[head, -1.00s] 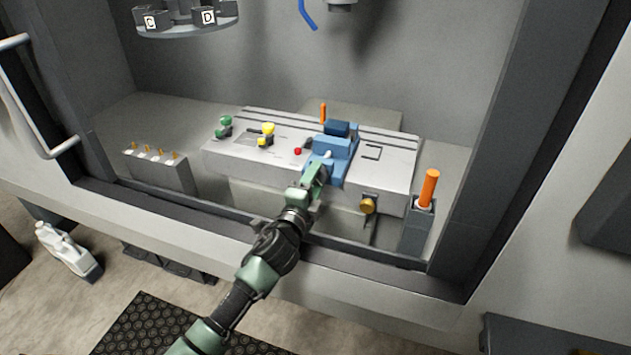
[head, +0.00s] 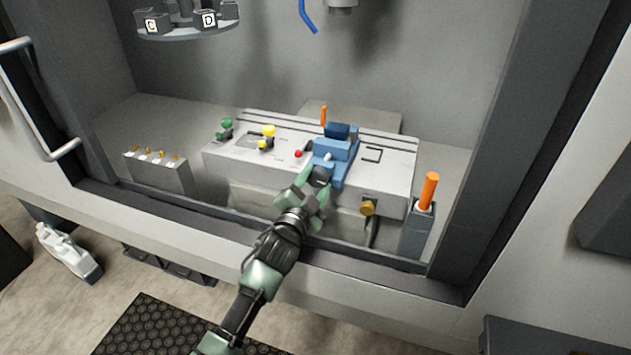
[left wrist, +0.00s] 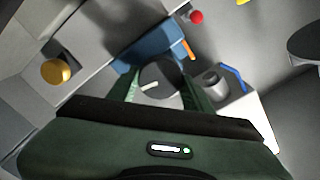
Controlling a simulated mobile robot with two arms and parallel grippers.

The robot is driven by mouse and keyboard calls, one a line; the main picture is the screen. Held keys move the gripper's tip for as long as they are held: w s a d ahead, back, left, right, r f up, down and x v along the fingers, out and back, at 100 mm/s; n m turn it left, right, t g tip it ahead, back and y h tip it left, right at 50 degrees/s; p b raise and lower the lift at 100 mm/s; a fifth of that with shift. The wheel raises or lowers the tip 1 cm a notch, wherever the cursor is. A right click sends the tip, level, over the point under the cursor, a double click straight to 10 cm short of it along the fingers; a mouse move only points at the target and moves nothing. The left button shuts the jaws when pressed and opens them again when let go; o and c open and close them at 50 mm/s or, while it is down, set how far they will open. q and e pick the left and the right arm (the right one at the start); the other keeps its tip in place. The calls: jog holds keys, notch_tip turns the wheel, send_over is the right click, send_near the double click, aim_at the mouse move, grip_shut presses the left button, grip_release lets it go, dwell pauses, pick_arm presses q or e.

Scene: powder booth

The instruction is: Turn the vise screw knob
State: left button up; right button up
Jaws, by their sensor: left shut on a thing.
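The blue vise (head: 337,150) stands on the grey table at right of centre. Its dark round screw knob (head: 321,177) faces the front. My left gripper (head: 318,180) is at the knob, with one green finger on each side, shut on it. In the left wrist view the knob (left wrist: 163,78) shows between the two fingers with a pale mark on its face, below the blue vise body (left wrist: 152,50). My right gripper is not in view.
The table (head: 233,158) carries green and yellow pieces and a red button (head: 298,154). A brass knob (head: 368,207) is on its front, right of my gripper. A grey holder with an orange handle (head: 428,190) stands at right. The booth sill (head: 230,213) runs below my arm.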

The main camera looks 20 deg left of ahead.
pick_arm(q)
jog(key=shift+f, duration=0.1)
dwell(0.4)
jog(key=o, duration=1.4)
jog(key=shift+s+a+b, duration=0.15)
jog(key=shift+s+b, duration=0.55)
jog(key=shift+s, duration=3.2)
